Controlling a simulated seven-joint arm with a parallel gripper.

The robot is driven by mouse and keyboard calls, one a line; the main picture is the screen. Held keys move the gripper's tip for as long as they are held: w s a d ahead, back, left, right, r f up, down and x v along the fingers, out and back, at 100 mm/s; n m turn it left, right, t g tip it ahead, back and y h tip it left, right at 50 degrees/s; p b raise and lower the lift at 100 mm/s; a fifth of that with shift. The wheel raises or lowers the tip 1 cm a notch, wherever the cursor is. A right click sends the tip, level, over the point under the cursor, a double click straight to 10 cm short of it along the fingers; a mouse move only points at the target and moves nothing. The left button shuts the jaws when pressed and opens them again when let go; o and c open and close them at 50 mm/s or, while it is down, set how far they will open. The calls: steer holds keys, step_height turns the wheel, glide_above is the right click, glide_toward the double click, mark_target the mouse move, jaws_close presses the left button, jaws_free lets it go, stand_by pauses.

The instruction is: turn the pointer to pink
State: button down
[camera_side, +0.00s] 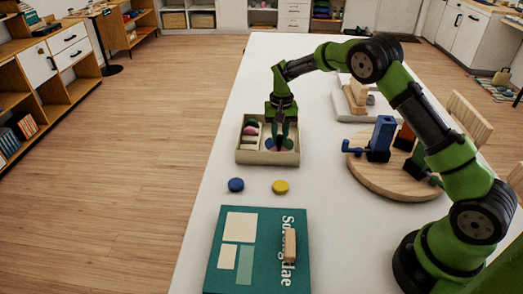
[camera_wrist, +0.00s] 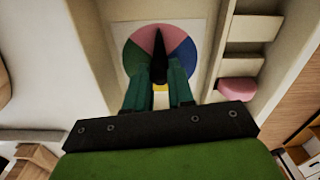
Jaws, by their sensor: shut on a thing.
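A dial (camera_wrist: 133,58) with pink, blue, yellow and green sectors lies in one compartment of a shallow cream tray (camera_side: 240,158). Its dark pointer (camera_wrist: 158,48) points up in the wrist view, with its tip over the pink sector (camera_wrist: 143,38). Pink shows on both sides of the tip. Blue is at the right, green at the left, and a little yellow shows below between the fingers. My gripper (camera_wrist: 158,72) is over the dial, pointing down, its green fingers shut on the pointer. In the side view my gripper (camera_side: 282,143) hides much of the dial.
A pink piece (camera_wrist: 238,90) lies in the tray's side compartments. A blue disc (camera_side: 236,184) and a yellow disc (camera_side: 281,186) lie in front. A teal book (camera_side: 225,278) bears a wooden block (camera_side: 289,245). A round board (camera_side: 385,187) with coloured blocks stands right.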

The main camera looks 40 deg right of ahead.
mark_target(280, 136)
steer(key=c, duration=1)
jaws_free()
steer(key=shift+o, duration=0.2)
steer(key=shift+r, duration=0.1)
step_height(280, 136, up, 17)
steer(key=shift+d, duration=0.1)
steer(key=s+a+r+n+t, duration=0.1)
steer(key=s+a+r+t, duration=0.1)
steer(key=s, duration=0.8)
steer(key=s+a+r+n+t+y, duration=0.1)
steer(key=s+a, duration=0.3)
steer(key=s, duration=0.6)
steer(key=s+a+r+n+t+y, duration=0.1)
steer(key=s+a+r+t, duration=0.1)
steer(key=s, duration=0.8)
steer(key=shift+a+r+t, duration=0.3)
steer(key=shift+a+t, duration=0.35)
steer(key=shift+t, duration=0.45)
